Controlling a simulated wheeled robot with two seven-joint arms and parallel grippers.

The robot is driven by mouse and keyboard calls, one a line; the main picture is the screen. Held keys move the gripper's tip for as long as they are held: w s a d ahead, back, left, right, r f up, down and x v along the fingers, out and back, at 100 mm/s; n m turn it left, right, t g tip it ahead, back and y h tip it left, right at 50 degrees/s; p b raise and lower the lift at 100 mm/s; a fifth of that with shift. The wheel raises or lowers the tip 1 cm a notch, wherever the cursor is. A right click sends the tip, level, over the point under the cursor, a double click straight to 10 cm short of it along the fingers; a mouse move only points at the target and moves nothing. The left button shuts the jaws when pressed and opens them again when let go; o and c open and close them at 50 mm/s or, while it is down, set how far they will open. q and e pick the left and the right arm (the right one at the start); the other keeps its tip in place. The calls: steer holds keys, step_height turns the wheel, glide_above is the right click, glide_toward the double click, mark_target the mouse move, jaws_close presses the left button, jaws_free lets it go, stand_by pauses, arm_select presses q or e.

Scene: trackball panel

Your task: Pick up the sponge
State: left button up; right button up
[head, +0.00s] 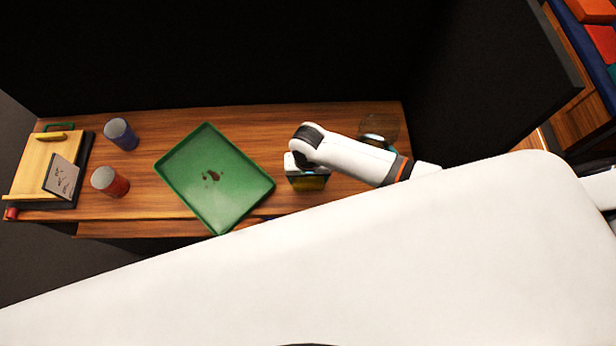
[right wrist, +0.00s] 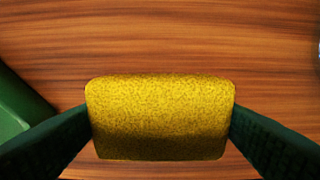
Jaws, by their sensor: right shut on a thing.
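The sponge (right wrist: 160,115) is a yellow, speckled block with rounded corners. In the right wrist view it fills the lower middle, between the two dark fingers of my right gripper (right wrist: 160,135), which touch its left and right sides. In the head view the right gripper (head: 308,172) is over the table, right of the green tray, and the sponge (head: 309,184) shows small and dark yellow below it. The gripper is shut on the sponge. Whether the sponge touches the table is unclear. My left gripper is not in view.
The green tray (head: 185,165) with brown stains lies left of the gripper. A blue cup (head: 121,135) and a red cup (head: 110,182) stand further left, near a wooden stand (head: 40,160). A glass jar (head: 379,127) stands behind my right arm. Bare wooden table (head: 270,125) lies behind the gripper.

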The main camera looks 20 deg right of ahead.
step_height(320, 180, up, 10)
steer(key=shift+r+b, duration=0.1)
steer(key=shift+b, duration=0.3)
steer(key=o, duration=0.4)
steer(key=c, duration=0.3)
steer(key=shift+w, duration=0.15)
